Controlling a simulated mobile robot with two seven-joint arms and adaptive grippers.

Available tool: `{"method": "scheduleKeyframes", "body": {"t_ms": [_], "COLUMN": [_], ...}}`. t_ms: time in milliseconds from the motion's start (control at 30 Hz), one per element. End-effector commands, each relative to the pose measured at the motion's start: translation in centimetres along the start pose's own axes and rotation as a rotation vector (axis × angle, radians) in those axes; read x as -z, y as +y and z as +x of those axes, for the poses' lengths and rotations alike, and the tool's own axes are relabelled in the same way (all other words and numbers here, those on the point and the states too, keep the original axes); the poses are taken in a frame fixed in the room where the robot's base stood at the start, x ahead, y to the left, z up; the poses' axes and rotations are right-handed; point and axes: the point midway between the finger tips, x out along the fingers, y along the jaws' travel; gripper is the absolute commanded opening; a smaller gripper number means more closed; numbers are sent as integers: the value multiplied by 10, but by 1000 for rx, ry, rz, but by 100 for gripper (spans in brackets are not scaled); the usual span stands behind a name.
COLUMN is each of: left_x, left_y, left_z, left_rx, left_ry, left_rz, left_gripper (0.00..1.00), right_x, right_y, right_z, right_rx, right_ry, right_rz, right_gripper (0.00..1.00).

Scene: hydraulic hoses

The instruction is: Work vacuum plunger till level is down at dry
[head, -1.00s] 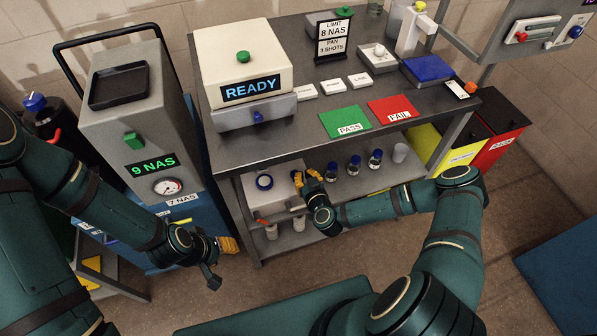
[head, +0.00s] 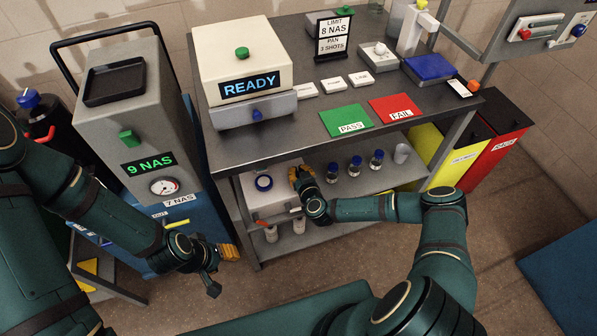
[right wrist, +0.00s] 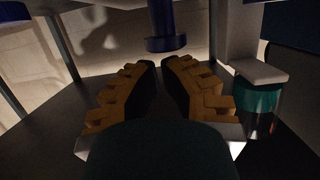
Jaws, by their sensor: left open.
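My right gripper (head: 297,176) is at the lower shelf, just right of a white box with a blue ring (head: 264,183). No level mark reading dry is legible. My left gripper (head: 222,270) is open and empty beside the grey cart.
The lower shelf (head: 345,195) holds several blue-capped bottles (head: 356,165) and a white cup (head: 402,152). The bench top (head: 300,140) is close above the right gripper. The grey unit (head: 130,120) reads 9 NAS. Yellow and red bins (head: 500,140) stand at right.

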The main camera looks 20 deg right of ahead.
Motion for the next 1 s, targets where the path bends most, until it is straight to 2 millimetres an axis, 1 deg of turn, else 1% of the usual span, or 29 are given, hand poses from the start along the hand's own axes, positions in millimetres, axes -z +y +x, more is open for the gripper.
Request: {"method": "scheduleKeyframes", "body": {"t_ms": [100,300,400,833,1000], "left_x": [0,-1,-1,-1,-1], "left_y": [-1,-7,-8,-7,-5], "left_z": [2,18,21,19,14], "left_rx": [0,0,0,0,0], "left_ry": [0,1,1,1,-1], "left_rz": [0,2,3,3,2], "left_gripper": [44,44,44,44,44], "right_x": [-3,-29,-35,-34,-22], "right_y": [-1,-2,-1,1,7], "right_z": [1,8,9,9,12], "right_rx": [2,4,3,-1,-1], "right_ry": [0,-1,0,-1,0], "right_rz": [-2,-6,-3,-1,-3], "right_gripper": [0,0,0,0,0]}}
